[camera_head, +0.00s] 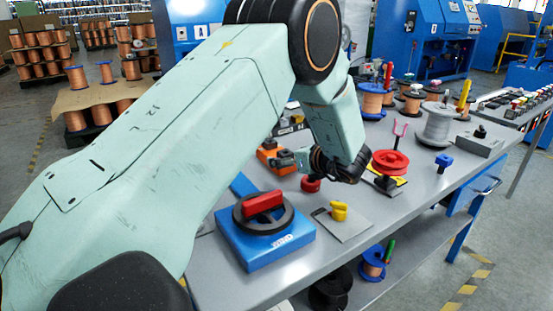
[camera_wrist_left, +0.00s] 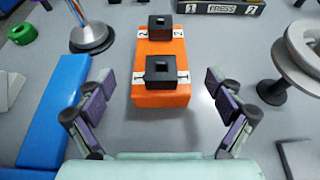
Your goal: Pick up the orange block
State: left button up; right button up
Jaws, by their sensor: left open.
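The orange block (camera_wrist_left: 146,95) stands on the grey table in the left wrist view, with two black square sockets on top and white labels marked 2. Its near end lies between the fingers of my left gripper (camera_wrist_left: 158,100), with gaps on both sides. The gripper is open and touches nothing that I can see. In the head view the orange block (camera_head: 283,170) is partly hidden behind my left gripper (camera_head: 284,158). My right gripper is not in view.
A blue base with a red-handled black wheel (camera_head: 264,218) and a grey plate with a yellow knob (camera_head: 340,223) stand nearer on the table. A red pulley (camera_head: 390,161) and a grey spool (camera_head: 437,124) stand to the right. A blue bar (camera_wrist_left: 55,110) lies left of the block.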

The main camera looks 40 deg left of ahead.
pick_arm(q)
jog(key=b+x, duration=0.2)
jog(key=x, duration=0.3)
jog(key=shift+w+a+f, duration=0.15)
jog(key=shift+a, duration=0.05)
jog(key=shift+a+f, duration=0.1)
jog(key=shift+a, duration=0.2)
jog(key=shift+d, duration=0.1)
jog(key=shift+c, duration=0.2)
jog(key=shift+c, duration=0.7)
jog(key=shift+w, duration=0.1)
jog(key=c, duration=1.5)
